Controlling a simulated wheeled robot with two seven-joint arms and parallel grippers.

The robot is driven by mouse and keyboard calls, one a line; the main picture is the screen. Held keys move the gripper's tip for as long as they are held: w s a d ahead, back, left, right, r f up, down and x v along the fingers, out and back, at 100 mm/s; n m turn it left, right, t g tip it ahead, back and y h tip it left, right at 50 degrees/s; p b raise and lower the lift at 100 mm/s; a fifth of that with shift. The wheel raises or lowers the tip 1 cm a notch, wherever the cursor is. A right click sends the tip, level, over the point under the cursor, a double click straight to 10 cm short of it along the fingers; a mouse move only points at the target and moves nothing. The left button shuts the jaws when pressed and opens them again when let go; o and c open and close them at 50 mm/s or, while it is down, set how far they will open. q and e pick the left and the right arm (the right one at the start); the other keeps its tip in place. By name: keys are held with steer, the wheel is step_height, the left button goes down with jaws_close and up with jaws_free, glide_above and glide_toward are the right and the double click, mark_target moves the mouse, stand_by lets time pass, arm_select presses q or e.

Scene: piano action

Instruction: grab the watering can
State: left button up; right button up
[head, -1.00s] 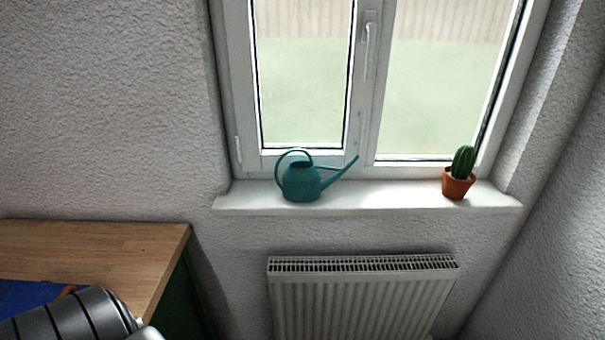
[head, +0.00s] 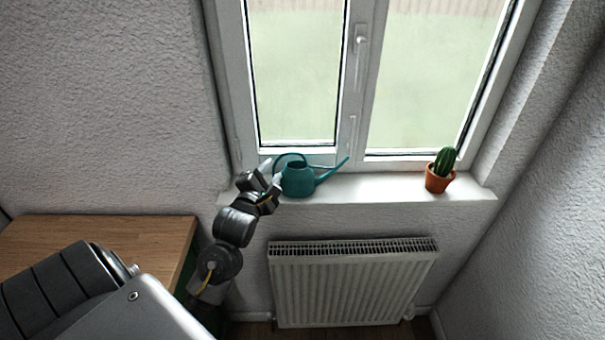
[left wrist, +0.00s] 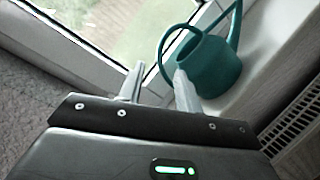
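The teal watering can (head: 298,181) stands upright on the white windowsill, its spout pointing right and its looped handle on the left. In the left wrist view the can (left wrist: 214,68) is just beyond my fingers, with its handle loop toward the top. My left gripper (head: 271,172) is at the can's left side, by the handle. Its two fingers (left wrist: 158,84) are spread apart with nothing between them; the right finger overlaps the can's body in that view. I cannot tell whether it touches. My right gripper is not in view.
A potted cactus (head: 440,171) stands on the right of the windowsill (head: 385,188). A radiator (head: 352,285) is on the wall below. A wooden worktop (head: 130,236) is at the left. The closed window (head: 300,75) is right behind the can. The sill between can and cactus is clear.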

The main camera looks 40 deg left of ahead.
mark_target(284, 155)
arm_select(q)
steer(key=p+x, duration=0.1)
steer(key=x, duration=0.5)
steer(key=shift+r+p, duration=0.2)
steer(key=shift+p, duration=0.15)
steer(key=p+x, duration=0.1)
steer(key=x, duration=0.1)
steer(key=p+x, duration=0.1)
steer(key=x, duration=0.1)
steer(key=shift+w+d+r+p, duration=0.15)
steer(key=shift+d+p, duration=0.1)
steer(key=shift+p, duration=0.1)
steer(key=shift+w+a, duration=0.15)
steer(key=shift+w, duration=0.3)
steer(key=shift+s, duration=0.1)
jaws_close()
